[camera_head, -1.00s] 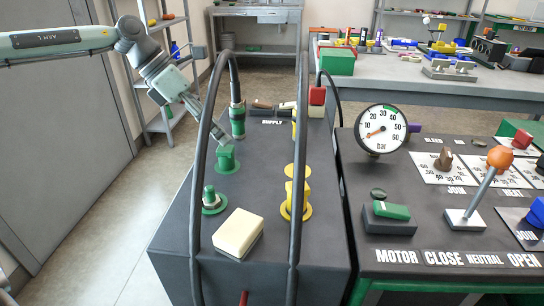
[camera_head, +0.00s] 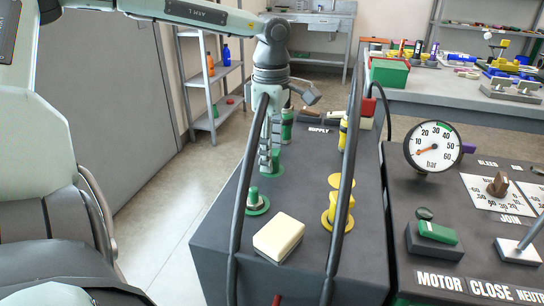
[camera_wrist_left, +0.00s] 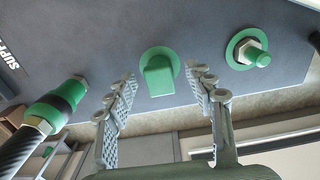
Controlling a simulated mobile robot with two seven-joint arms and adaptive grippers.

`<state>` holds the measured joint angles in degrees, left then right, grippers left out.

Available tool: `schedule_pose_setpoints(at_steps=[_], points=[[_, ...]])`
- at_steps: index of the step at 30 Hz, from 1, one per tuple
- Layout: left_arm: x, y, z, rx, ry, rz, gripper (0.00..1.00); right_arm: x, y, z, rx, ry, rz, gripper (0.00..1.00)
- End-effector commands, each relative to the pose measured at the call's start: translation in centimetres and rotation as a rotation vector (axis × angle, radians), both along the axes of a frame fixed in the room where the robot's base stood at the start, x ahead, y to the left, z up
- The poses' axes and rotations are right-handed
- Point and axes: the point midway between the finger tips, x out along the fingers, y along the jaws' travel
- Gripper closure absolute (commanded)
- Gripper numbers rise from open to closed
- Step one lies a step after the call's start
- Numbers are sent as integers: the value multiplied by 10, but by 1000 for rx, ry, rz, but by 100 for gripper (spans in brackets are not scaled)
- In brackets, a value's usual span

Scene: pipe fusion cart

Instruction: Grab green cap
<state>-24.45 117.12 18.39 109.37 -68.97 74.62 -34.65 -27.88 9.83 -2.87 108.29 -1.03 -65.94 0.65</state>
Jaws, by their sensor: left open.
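The green cap (camera_head: 275,158) sits on its round green base on the dark cart top, partly hidden behind my left gripper in the head view. My left gripper (camera_head: 269,166) points down at it, open. In the left wrist view the green cap (camera_wrist_left: 158,78) shows between the two spread fingers of the gripper (camera_wrist_left: 162,78), with a gap on each side. The fingers do not appear closed on it. My right gripper is not in view.
A green fitting with a metal nut (camera_head: 254,202) stands nearby; it also shows in the wrist view (camera_wrist_left: 250,54). A green-collared hose (camera_wrist_left: 58,105) is on the other side. Black hoses (camera_head: 246,190) arch over the cart. A cream block (camera_head: 279,237) and yellow fitting (camera_head: 338,204) lie nearby.

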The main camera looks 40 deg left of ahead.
Motion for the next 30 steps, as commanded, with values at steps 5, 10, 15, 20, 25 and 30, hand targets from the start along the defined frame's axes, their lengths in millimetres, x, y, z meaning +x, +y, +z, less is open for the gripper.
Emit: schedule_pose_setpoints(at_steps=[5,10,15,20,25,30], points=[[0,0,-3,-1,-3,1,47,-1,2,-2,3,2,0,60],[0,0,-3,-1,-2,1,57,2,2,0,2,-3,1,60],[0,0,-3,-1,-2,1,78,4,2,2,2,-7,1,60],[0,0,-3,-1,-2,1,87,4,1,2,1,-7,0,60],[0,0,-3,-1,-2,1,87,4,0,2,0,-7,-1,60],[1,0,3,1,-3,2,87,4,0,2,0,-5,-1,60]])
